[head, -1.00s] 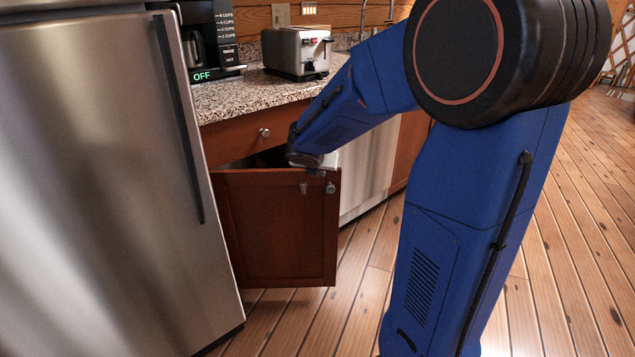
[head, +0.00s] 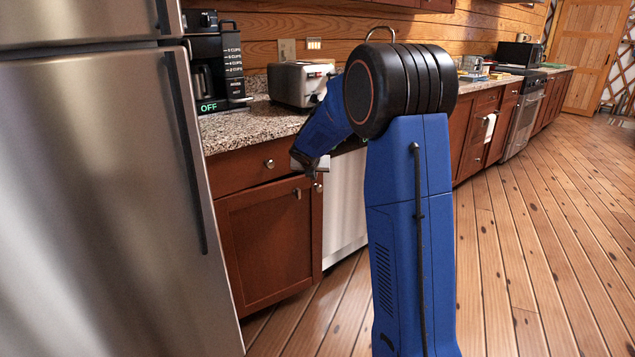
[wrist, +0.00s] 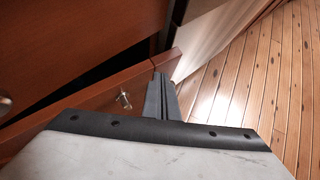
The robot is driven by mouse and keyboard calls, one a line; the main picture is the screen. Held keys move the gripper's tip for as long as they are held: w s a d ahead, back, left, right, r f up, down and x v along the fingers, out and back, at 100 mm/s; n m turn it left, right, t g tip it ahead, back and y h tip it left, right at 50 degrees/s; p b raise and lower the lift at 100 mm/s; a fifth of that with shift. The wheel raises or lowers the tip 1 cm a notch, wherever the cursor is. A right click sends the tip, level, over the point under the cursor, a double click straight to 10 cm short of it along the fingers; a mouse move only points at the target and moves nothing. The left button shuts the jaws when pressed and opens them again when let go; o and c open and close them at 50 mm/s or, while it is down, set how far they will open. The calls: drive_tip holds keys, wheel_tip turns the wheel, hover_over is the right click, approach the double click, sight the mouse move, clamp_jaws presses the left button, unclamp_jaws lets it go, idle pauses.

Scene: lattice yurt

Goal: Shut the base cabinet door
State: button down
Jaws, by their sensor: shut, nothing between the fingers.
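The base cabinet door (head: 262,245) is a red-brown panel beside the fridge, a little ajar. In the wrist view, a dark wedge-shaped gap shows behind the door's top edge (wrist: 82,97). My gripper (head: 312,178) is at the door's upper right corner, near its free edge. In the wrist view the gripper's fingers (wrist: 160,82) are together and empty, against or very close to the door. A small metal door knob (wrist: 125,99) is just left of the fingers. Whether the fingertips touch the door is not clear.
The steel fridge (head: 95,200) stands close on the left. A drawer (head: 240,172) is above the door, under a granite counter (head: 245,125) with a coffee maker (head: 213,75) and toaster (head: 296,84). A dishwasher (head: 343,205) adjoins on the right. The wooden floor (head: 530,240) is clear at right.

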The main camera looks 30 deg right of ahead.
drive_tip(key=shift+w, duration=0.8)
drive_tip(key=v, duration=1.7)
drive_tip(key=s+a+r+m, duration=0.1)
drive_tip(key=s+a+m, duration=0.2)
drive_tip(key=s+m, duration=0.5)
drive_tip(key=s+a+f+m+g+y, duration=0.1)
drive_tip(key=s+a+f+m, duration=0.2)
drive_tip(key=s+m, duration=0.4)
drive_tip(key=s+a+f+m+g+y, duration=0.1)
drive_tip(key=s+m, duration=0.6)
drive_tip(key=s, duration=1)
drive_tip(key=s+a+f+m+y, duration=0.3)
drive_tip(key=s+a+f+m, duration=0.2)
drive_tip(key=s, duration=0.8)
drive_tip(key=shift+a+f+m+g, duration=0.3)
drive_tip(key=shift+a+m+g, duration=0.1)
drive_tip(key=shift+a+m, duration=0.7)
